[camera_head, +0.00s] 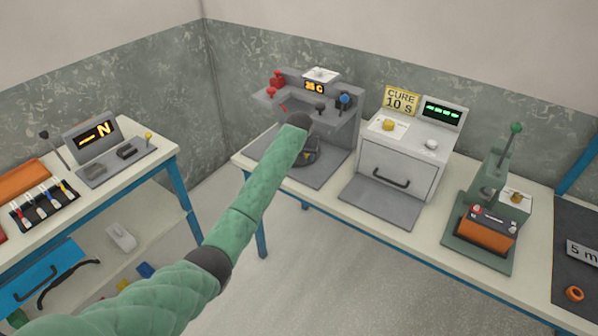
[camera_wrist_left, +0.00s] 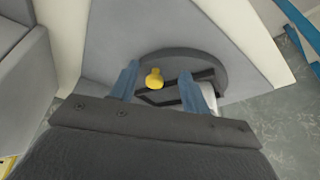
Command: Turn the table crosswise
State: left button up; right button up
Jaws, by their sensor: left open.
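The round dark turntable (camera_head: 303,160) sits on the grey base of the machine with red and blue knobs, mostly hidden behind my left arm in the head view. In the left wrist view the turntable (camera_wrist_left: 215,66) shows dark bars across it and a yellow knob (camera_wrist_left: 154,78). My left gripper (camera_wrist_left: 158,85) is open, its two blue fingers spread on either side of the yellow knob with gaps. Whether the fingertips touch the disc cannot be told. Nothing is held. My right gripper is not in view.
The machine (camera_head: 335,125) has a back panel with a lit display. To its right stand a white cure oven (camera_head: 405,165) and a green lever press (camera_head: 480,235) holding an orange-and-black battery. A second bench (camera_head: 160,155) with tools stands at the left.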

pick_arm(q)
jog(key=s, duration=0.2)
jog(key=s+b, duration=0.1)
jog(key=s, duration=0.2)
jog(key=s+a+b, duration=0.1)
jog(key=s, duration=0.2)
jog(key=shift+s+a, duration=0.1)
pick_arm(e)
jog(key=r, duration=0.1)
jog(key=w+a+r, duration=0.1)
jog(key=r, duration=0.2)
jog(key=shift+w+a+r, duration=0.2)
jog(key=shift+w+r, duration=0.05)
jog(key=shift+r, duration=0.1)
